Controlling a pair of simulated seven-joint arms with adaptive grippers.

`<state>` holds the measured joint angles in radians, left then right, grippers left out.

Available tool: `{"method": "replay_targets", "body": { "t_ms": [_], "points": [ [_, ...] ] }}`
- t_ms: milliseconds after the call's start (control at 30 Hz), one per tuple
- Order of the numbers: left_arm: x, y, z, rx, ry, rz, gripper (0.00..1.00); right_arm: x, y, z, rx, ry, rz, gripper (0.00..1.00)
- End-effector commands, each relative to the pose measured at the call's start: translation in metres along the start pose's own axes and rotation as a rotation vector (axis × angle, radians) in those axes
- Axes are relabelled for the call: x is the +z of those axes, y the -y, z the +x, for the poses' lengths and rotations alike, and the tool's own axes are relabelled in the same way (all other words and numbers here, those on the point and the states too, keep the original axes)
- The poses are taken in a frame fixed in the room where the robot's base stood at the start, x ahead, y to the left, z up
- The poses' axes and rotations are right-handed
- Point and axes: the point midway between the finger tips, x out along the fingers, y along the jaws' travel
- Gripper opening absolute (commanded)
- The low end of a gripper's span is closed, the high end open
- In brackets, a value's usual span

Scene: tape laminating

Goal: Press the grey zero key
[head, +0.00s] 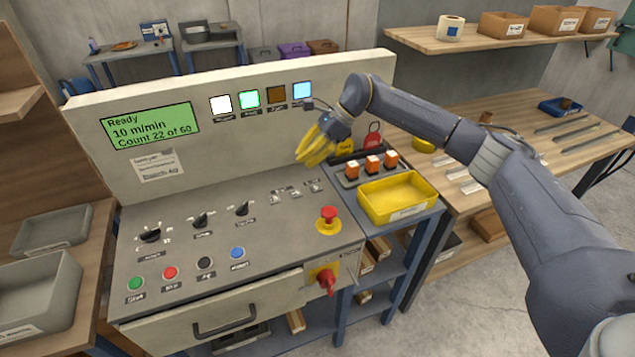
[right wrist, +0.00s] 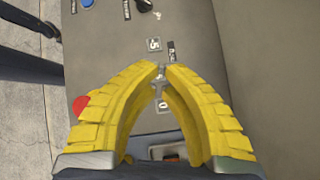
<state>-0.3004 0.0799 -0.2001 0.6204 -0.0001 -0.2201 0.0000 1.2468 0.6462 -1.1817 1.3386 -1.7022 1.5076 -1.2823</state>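The grey zero key (right wrist: 163,106), marked 0, shows between the yellow fingers in the right wrist view. In the head view the key at the right end of the row (head: 315,185) appears to be the same one, its mark too small to read. My left gripper is out of view.
A red emergency button (head: 328,215) stands right of the keys. Knobs (head: 200,220) and coloured buttons (head: 170,273) are to the left. A green display (head: 150,128) reads Ready. A yellow tray (head: 395,198) sits right of the panel.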

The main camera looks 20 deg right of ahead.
Motion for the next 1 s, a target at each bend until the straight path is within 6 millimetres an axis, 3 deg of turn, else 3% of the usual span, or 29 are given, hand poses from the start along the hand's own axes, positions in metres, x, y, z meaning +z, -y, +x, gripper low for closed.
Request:
{"method": "replay_targets", "body": {
  "t_ms": [167,500,733,1000],
  "points": [
    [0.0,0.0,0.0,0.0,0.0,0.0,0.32,0.001,-0.005,-0.007,0.01,-0.233,-0.11,0.0],
    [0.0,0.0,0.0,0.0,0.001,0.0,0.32,-0.011,-0.002,-0.043,-0.01,-0.593,-0.219,0.0],
    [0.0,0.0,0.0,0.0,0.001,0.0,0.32,-0.015,0.001,-0.061,-0.024,-0.708,-0.24,0.0],
    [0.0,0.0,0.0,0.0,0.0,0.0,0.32,-0.017,0.001,-0.066,-0.026,-0.734,-0.241,0.0]
  ]
}}
